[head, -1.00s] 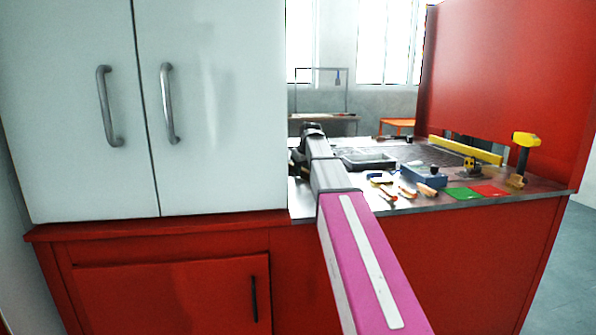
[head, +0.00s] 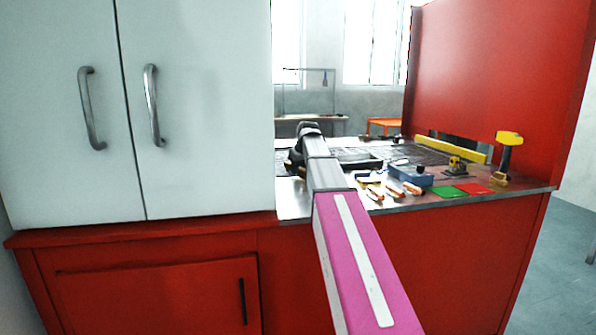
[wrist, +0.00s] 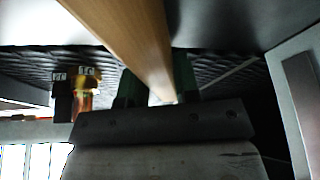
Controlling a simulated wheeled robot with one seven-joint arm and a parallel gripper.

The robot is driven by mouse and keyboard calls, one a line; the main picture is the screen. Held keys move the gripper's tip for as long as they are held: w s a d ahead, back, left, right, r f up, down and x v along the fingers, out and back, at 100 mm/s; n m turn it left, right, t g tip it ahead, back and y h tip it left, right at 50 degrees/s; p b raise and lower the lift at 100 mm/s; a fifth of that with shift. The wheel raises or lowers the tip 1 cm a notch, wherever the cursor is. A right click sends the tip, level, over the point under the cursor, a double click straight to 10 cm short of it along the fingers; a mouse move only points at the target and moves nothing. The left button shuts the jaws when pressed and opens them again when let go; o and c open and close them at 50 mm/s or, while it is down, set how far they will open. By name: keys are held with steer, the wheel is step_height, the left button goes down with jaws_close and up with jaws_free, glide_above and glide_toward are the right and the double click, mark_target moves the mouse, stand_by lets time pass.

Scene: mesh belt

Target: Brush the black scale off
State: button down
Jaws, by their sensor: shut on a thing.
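My gripper (wrist: 155,92) is shut on a long wooden handle (wrist: 125,35) in the wrist view. The handle runs up out of that view. Its working end is not visible, so I cannot tell whether it has bristles. A dark mesh surface (wrist: 215,72) shows behind the fingers. In the head view my arm reaches over the metal worktop, and its far end hides the gripper. The dark mesh belt (head: 425,153) lies at the back of the worktop. I cannot make out any black scale on it.
A white cabinet (head: 200,90) stands close left of my arm. On the worktop (head: 400,206) are a blue box (head: 409,178), several small hand tools, a green card (head: 447,193), a red card (head: 475,188) and a yellow-headed hammer (head: 509,140). A red panel (head: 480,75) stands at right.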

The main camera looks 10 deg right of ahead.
steer(key=shift+r, duration=2.85)
steer(key=shift+r, duration=0.1)
steer(key=shift+r, duration=1.4)
